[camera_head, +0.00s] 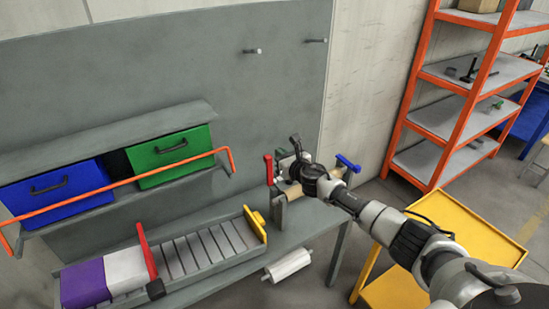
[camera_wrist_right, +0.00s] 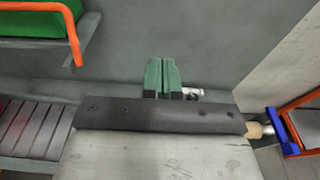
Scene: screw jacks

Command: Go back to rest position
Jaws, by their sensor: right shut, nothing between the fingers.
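My right gripper (camera_head: 287,163) reaches in from the right in the head view, above the right end of the grey workbench (camera_head: 308,228). In the right wrist view its two green-tipped fingers (camera_wrist_right: 162,79) stand together, shut, with nothing seen between them. A grey device with a red upright part (camera_head: 268,170) stands just left of the gripper. A tan rod and a blue part (camera_head: 347,162) show behind the wrist, and the blue part shows at the right of the wrist view (camera_wrist_right: 284,132). My wrist hides some of this. My left gripper is not in view.
A blue drawer (camera_head: 56,187) and a green drawer (camera_head: 171,158) sit behind an orange rail (camera_head: 130,182). A slatted rack (camera_head: 205,248) lies on the bench. A yellow cart (camera_head: 465,228) stands beneath my arm. An orange shelf (camera_head: 463,86) stands at the back right.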

